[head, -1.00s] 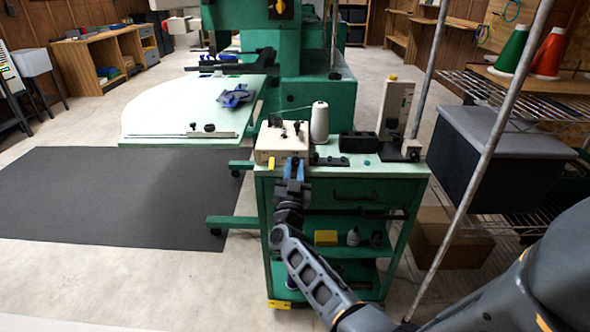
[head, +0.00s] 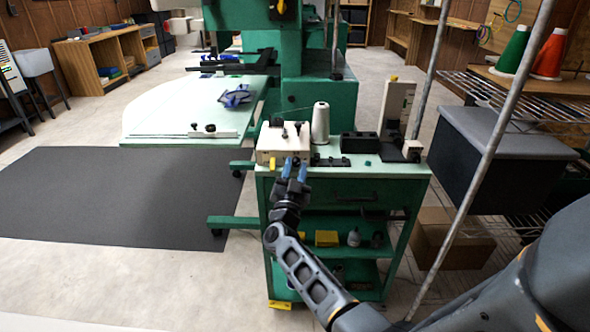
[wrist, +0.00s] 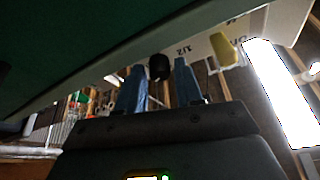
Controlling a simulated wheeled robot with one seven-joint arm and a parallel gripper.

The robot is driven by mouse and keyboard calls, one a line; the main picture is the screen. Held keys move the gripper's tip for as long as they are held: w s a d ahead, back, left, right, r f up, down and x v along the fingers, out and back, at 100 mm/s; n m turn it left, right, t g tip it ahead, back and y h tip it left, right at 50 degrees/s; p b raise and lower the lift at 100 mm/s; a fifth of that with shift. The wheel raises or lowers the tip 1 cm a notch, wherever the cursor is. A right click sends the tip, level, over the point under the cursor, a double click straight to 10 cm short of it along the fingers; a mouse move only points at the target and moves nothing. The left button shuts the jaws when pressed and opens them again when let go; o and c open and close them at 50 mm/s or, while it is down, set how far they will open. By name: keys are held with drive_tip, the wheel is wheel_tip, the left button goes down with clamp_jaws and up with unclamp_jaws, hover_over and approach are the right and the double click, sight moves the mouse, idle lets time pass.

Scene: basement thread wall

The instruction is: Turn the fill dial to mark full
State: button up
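A cream-coloured box (head: 283,143) sits on the left of the green cart's top, with small black knobs on it. In the wrist view its pale front panel (wrist: 200,48) carries a black round dial (wrist: 159,67), a yellow tab (wrist: 223,48) and printed marks, one reading like "1/2". I cannot read a "full" mark or the dial's setting. My gripper (head: 295,171) is in front of the box's front face. In the wrist view my gripper (wrist: 158,88) has its two blue fingers apart, with the dial showing between their tips. I see no clear contact with the dial.
The green cart (head: 345,190) also bears a white thread cone (head: 320,122), a black block (head: 359,145) and an upright cream device (head: 396,108). A slanting metal pole (head: 487,155) stands to the right. A green machine with a pale table (head: 185,110) is behind left.

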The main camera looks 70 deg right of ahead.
drive_tip(key=shift+o, duration=1.2)
drive_tip(key=shift+a, duration=0.1)
drive_tip(key=v, duration=0.7)
drive_tip(key=shift+a+f, duration=0.15)
drive_tip(key=shift+a, duration=0.1)
drive_tip(key=s+a+n+t+y, duration=0.6)
drive_tip(key=a+n, duration=0.1)
drive_tip(key=a, duration=0.4)
drive_tip(key=s+a+n+t+y, duration=0.6)
drive_tip(key=a+t, duration=0.1)
drive_tip(key=a, duration=0.4)
drive_tip(key=s+a+r+n+g+y, duration=0.2)
drive_tip(key=s+a+r+n+y, duration=0.1)
drive_tip(key=s+a, duration=0.4)
drive_tip(key=s+a+r+n+g+y+p, duration=0.1)
drive_tip(key=s+a+r+n+g+y, duration=0.1)
drive_tip(key=s+a+r+y, duration=0.4)
drive_tip(key=shift+s+a+r+n, duration=0.5)
drive_tip(key=shift+s+r+n, duration=0.25)
drive_tip(key=shift+s, duration=0.3)
